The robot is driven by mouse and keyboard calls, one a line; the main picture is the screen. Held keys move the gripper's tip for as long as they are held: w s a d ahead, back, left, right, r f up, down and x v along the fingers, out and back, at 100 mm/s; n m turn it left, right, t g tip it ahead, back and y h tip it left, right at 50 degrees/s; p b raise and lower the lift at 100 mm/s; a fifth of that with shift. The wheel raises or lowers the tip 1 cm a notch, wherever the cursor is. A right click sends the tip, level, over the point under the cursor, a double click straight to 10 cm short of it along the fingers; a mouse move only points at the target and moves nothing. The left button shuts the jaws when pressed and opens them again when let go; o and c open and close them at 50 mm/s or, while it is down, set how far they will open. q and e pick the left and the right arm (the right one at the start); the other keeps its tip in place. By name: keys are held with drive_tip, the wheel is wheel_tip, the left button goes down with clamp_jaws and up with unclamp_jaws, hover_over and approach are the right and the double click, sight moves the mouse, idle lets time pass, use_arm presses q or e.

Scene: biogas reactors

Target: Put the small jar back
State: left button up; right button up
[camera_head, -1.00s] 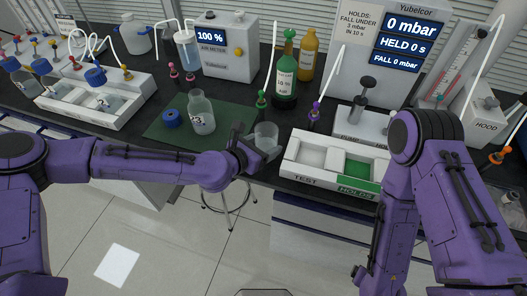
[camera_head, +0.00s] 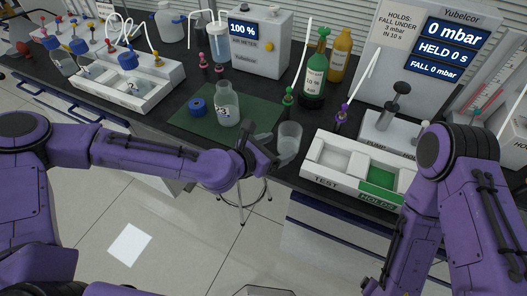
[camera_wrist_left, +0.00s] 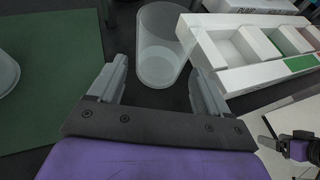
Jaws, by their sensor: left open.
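The small jar, a clear empty cup (camera_head: 289,137), stands upright on the dark bench top between the green mat and the white TEST/HOLDS tray (camera_head: 318,178). In the left wrist view the jar (camera_wrist_left: 160,55) is just ahead of the fingertips, roughly centred between them. My left gripper (camera_head: 275,149) is open and empty, low at the jar's near left side; its fingers (camera_wrist_left: 160,80) show apart. The tray's white and green compartments look empty. A purple and dark part at the wrist view's lower right seems to be my right gripper (camera_wrist_left: 288,146); its jaws are too small to read.
A clear labelled bottle (camera_head: 228,108) and a blue cap (camera_head: 197,106) are on the green mat (camera_head: 183,122). A green bottle (camera_head: 314,80) and the pump (camera_head: 392,125) stand behind. A rack with blue-capped bottles (camera_head: 150,95) is at the left. The tray is close on the jar's right.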

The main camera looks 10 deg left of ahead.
use_arm(q)
drive_tip(key=v, duration=0.7)
drive_tip(key=shift+s+a, duration=0.2)
